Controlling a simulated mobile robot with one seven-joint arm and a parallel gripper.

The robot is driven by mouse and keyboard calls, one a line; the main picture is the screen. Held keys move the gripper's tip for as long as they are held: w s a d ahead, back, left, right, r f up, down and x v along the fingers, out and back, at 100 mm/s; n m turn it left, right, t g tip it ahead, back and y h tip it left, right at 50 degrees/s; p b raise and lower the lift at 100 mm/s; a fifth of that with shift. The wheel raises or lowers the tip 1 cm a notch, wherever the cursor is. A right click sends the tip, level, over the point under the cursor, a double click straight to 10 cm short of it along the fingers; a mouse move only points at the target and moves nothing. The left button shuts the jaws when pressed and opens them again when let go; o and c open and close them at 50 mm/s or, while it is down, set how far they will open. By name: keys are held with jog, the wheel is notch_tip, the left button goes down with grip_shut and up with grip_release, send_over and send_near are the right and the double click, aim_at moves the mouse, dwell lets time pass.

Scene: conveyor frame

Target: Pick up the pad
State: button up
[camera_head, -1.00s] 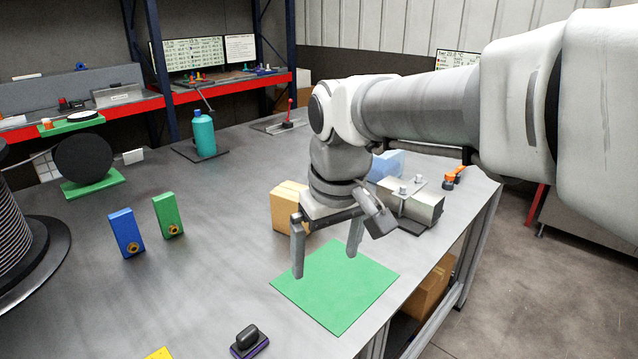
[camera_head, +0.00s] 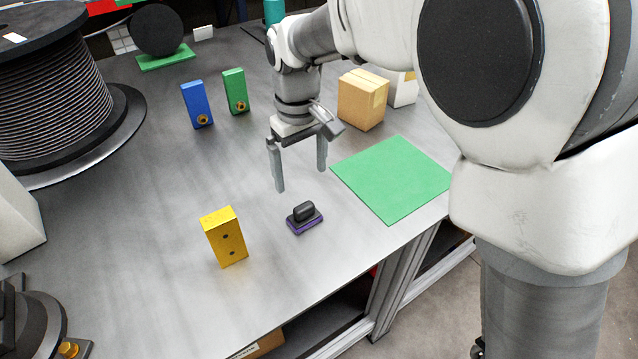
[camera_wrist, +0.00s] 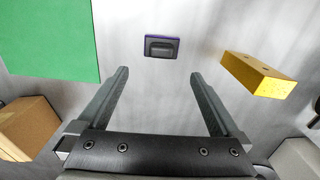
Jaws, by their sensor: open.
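The pad (camera_head: 304,219) has a purple base and a black grip on top, and lies flat on the grey table. It also shows in the wrist view (camera_wrist: 161,47), top centre, ahead of the fingertips and between their lines. My gripper (camera_head: 300,180) is open and empty, pointing down above the table, beyond the pad in the head view. In the wrist view my gripper (camera_wrist: 159,74) has its two fingers wide apart, with bare table between them. The pad is fully visible and untouched.
A yellow block (camera_head: 226,238) stands left of the pad. A green mat (camera_head: 395,180) lies to the right, near the table edge. Blue (camera_head: 197,105) and green (camera_head: 235,92) blocks and a cardboard box (camera_head: 362,100) stand farther back. A large spool (camera_head: 55,100) fills the left.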

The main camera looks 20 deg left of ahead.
aim_at(304, 206)
notch_tip(304, 206, down, 6)
jog(key=shift+r, duration=0.25)
jog(key=shift+s+d+f+b, duration=0.15)
jog(key=shift+f+b, duration=0.1)
jog(key=shift+f, duration=1.1)
jog(key=shift+s+d+f+b, duration=0.1)
jog(key=shift+s+f+b, duration=0.1)
jog(key=shift+f, duration=1.15)
jog(key=c, duration=1.1)
jog(key=shift+r, duration=0.1)
